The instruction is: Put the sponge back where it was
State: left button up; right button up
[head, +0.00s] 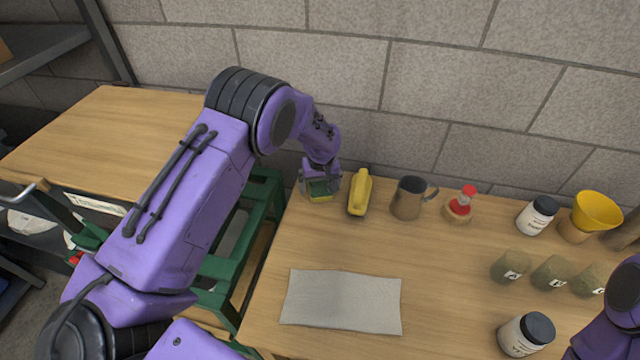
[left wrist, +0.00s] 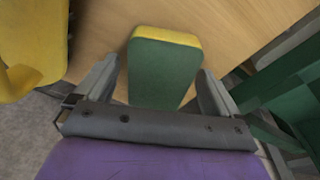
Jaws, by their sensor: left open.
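The sponge (head: 320,190) is a small block with a green face and a yellow layer. It is at the back left corner of the wooden table (head: 440,300), partly hidden by my left gripper (head: 321,182) in the head view. In the left wrist view the sponge (left wrist: 164,72) lies between the two fingers, with gaps visible on both sides. My left gripper is open around it. I cannot tell whether the sponge rests flat on the table. My right gripper is not in view; only part of my right arm shows at the right edge.
A yellow object (head: 359,194) stands just right of the sponge. Further right are a mug (head: 408,198), a red-capped bottle (head: 460,205), a lidded jar (head: 537,216) and a yellow funnel (head: 596,211). A grey cloth (head: 341,301) lies at the front. A green frame (head: 262,200) stands left.

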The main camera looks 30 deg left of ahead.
aim_at(321, 190)
pick_arm(q)
jog(key=shift+r, duration=0.55)
notch_tip(321, 190, up, 11)
jog(key=s+d+b, duration=0.1)
jog(key=b, duration=0.1)
jog(key=shift+s, duration=0.25)
jog(key=shift+d, duration=0.1)
